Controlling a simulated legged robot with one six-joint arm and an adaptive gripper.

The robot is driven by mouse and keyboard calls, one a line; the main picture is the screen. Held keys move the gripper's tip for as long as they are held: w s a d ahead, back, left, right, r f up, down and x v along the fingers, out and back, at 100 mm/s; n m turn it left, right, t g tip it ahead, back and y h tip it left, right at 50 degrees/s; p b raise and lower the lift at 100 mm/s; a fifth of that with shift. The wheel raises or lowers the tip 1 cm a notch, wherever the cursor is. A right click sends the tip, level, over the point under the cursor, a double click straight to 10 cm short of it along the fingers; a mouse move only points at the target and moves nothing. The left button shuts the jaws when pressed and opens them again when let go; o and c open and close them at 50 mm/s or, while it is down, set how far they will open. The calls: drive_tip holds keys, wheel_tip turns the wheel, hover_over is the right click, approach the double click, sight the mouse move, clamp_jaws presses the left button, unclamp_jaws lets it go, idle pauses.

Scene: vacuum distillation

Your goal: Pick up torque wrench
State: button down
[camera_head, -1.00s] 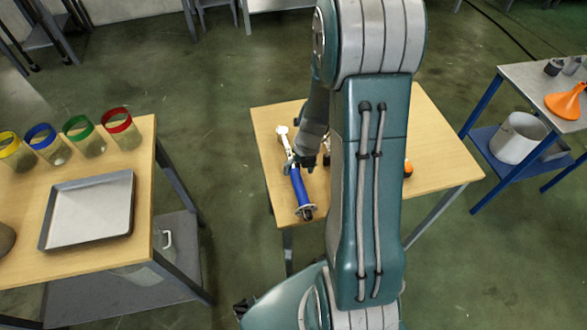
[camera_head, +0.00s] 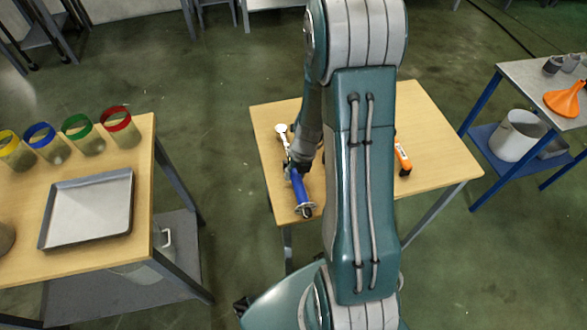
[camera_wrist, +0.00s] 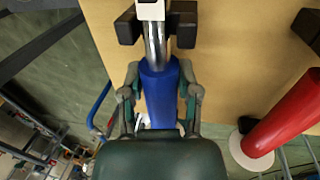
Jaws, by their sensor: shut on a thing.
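The torque wrench has a blue handle (camera_head: 301,194) and a silver shaft and head (camera_head: 283,134). It lies along the left side of the middle wooden table in the head view. In the wrist view its blue handle (camera_wrist: 160,95) runs between the two fingers of my gripper (camera_wrist: 155,28). My gripper is shut on the wrench. In the head view my gripper (camera_head: 294,168) is over the wrench's middle and partly hides it. I cannot tell whether the wrench is clear of the tabletop.
An orange tool (camera_head: 402,157) lies on the same table (camera_head: 440,135), right of my arm. A red cylindrical thing (camera_wrist: 285,112) shows at right in the wrist view. A left table holds a metal tray (camera_head: 88,208) and colored-rim jars (camera_head: 119,126). A right table holds an orange funnel (camera_head: 567,99).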

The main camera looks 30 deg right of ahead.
drive_tip(key=shift+r, duration=0.1)
wheel_tip(320, 180, up, 10)
drive_tip(key=shift+f, duration=0.1)
idle(0.3)
